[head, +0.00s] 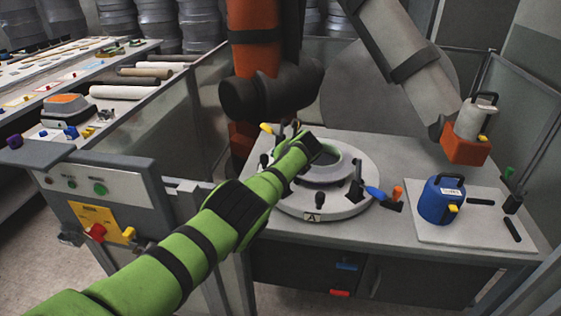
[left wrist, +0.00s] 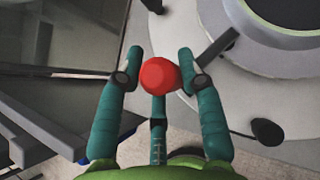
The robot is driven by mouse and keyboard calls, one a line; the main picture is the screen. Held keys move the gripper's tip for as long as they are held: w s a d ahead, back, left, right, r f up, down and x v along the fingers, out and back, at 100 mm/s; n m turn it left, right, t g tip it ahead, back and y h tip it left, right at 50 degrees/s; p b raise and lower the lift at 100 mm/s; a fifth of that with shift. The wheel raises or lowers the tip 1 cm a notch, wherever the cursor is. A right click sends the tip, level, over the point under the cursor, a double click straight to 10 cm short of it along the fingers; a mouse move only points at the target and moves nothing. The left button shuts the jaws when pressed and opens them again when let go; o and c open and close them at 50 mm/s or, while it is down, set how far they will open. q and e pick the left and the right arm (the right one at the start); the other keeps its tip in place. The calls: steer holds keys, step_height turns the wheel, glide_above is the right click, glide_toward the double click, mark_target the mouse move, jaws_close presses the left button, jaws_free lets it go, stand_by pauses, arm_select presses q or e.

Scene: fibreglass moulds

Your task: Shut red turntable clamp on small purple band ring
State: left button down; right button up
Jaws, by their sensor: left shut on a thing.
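The round grey turntable (head: 300,208) stands on the grey bench and bears a raised ring-shaped part (head: 318,172). No purple band shows on it. My left gripper (head: 303,143) reaches over the turntable's left side. In the left wrist view its teal fingers (left wrist: 162,68) are around a round red clamp knob (left wrist: 158,76); the right finger touches it, the left finger looks slightly apart. A dark lever (left wrist: 213,48) runs from beside the knob toward the ring's edge (left wrist: 285,35). In the head view my gripper hides the red clamp. My right gripper is not in view.
Other clamps have a yellow handle (head: 267,128), a blue handle (head: 376,193) and an orange handle (head: 397,192). A blue canister (head: 438,205) stands on a pale plate at the right. An orange arm (head: 252,45) hangs behind the turntable. A control box (head: 120,187) stands at the left.

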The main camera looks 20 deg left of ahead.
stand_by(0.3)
arm_select(q)
steer(key=c, duration=1.1)
jaws_free()
steer(key=shift+f, duration=0.1)
steer(key=o, duration=0.3)
steer(key=shift+w, duration=0.1)
steer(key=shift+o, duration=0.2)
steer(key=shift+s+d+r, duration=0.3)
steer(key=shift+d+r, duration=0.1)
steer(key=shift+r, duration=0.1)
steer(key=v, duration=1)
steer(key=shift+s, duration=0.25)
steer(key=shift+d+r, duration=0.1)
